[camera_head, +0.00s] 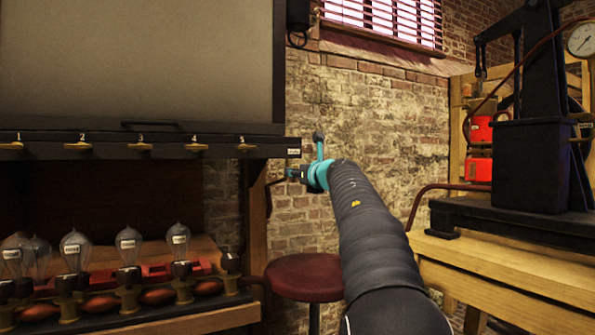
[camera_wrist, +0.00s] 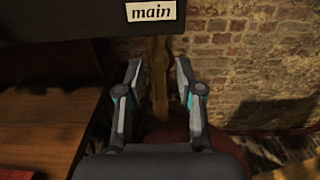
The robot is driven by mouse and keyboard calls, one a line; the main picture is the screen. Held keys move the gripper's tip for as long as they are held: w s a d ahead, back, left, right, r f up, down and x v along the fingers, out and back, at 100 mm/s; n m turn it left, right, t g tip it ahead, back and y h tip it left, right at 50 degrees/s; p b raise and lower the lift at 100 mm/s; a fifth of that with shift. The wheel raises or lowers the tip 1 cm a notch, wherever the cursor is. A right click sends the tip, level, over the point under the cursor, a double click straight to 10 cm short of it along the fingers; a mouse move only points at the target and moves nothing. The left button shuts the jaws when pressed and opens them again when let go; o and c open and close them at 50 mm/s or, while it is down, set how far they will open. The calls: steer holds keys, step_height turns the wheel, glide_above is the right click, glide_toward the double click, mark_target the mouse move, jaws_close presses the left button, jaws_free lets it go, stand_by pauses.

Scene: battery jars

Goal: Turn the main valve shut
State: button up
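The label reading "main" (camera_wrist: 156,11) is on the dark panel edge at the top of the wrist view. Below it a brass-coloured upright bar (camera_wrist: 159,85), which looks like the main valve's handle, hangs between my fingers. My gripper (camera_wrist: 158,70) is open, one finger on each side of the bar, with a visible gap at both sides. I cannot tell how deep the bar sits between the fingers. In the head view my gripper (camera_head: 291,174) is just below the right end of the dark valve rail (camera_head: 220,148); the main valve itself is not clear there.
Brass valves numbered 1 to 5 (camera_head: 140,144) line the rail. Glass bulbs (camera_head: 129,244) stand on the lower left bench. A round red stool (camera_head: 305,275) is below my arm. A wooden table (camera_head: 510,270) with a black press (camera_head: 530,160) is at right.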

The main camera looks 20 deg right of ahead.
steer(key=shift+w, duration=0.2)
jaws_close()
steer(key=shift+r+m+p, duration=0.15)
steer(key=shift+m+p, duration=0.15)
steer(key=shift+p, duration=0.25)
steer(key=m+p, duration=0.2)
steer(key=m, duration=0.3)
steer(key=m+p, duration=0.3)
steer(key=m, duration=0.3)
steer(key=m+p, duration=0.2)
steer(key=m, duration=0.4)
steer(key=shift+d+f, duration=0.25)
steer(key=shift+f, duration=0.15)
steer(key=shift+m, duration=0.3)
